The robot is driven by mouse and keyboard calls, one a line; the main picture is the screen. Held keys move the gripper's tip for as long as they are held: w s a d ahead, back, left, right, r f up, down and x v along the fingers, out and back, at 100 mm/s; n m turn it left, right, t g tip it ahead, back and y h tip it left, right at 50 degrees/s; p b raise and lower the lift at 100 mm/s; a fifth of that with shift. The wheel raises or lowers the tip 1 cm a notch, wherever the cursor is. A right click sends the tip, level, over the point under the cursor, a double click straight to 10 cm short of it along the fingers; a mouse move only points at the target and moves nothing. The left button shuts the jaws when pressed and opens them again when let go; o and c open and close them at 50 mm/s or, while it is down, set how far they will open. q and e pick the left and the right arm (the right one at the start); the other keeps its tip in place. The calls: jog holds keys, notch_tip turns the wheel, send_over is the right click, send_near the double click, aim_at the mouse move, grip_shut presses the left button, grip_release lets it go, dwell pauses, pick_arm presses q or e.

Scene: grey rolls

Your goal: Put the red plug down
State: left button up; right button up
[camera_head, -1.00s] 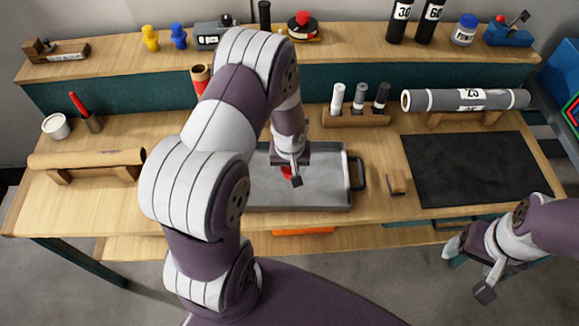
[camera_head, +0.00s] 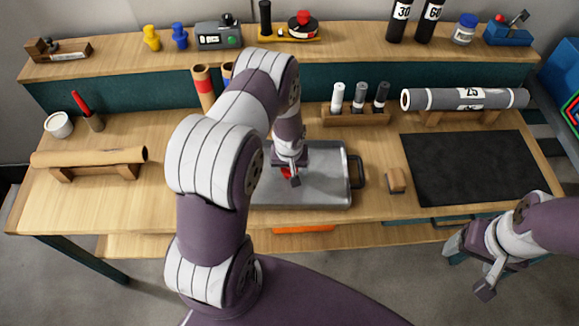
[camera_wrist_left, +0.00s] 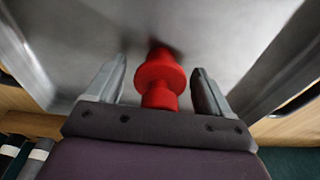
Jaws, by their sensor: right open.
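The red plug (camera_head: 286,173) is at the grey metal tray (camera_head: 325,188), mostly hidden behind my left gripper (camera_head: 291,174) in the head view. In the left wrist view the red plug (camera_wrist_left: 160,78) shows between the two fingers of my left gripper (camera_wrist_left: 160,85). There is a visible gap on each side of it, so the gripper is open around the plug and not clamped on it. The plug's far end is against or very near the tray floor; exact contact is hard to tell. My right gripper (camera_head: 468,268) is open and empty, off the bench front at the right.
A small wooden block (camera_head: 396,180) lies right of the tray's black handle (camera_head: 357,172). A black mat (camera_head: 470,168) covers the bench's right side. A brown roll (camera_head: 88,157) lies at left.

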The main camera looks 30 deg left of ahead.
aim_at(290, 174)
pick_arm(q)
jog(key=shift+r, duration=0.6)
notch_tip(290, 174, up, 12)
jog(key=s+d, duration=0.1)
jog(key=s, duration=0.1)
jog(key=s+d+r+m, duration=0.5)
jog(key=s+d+r, duration=0.2)
jog(key=s, duration=0.5)
notch_tip(290, 174, up, 2)
jog(key=shift+d+r+m+h+b, duration=0.15)
jog(key=shift+r+m+h+b, duration=0.15)
jog(key=shift+h, duration=0.1)
jog(key=shift+s, duration=0.15)
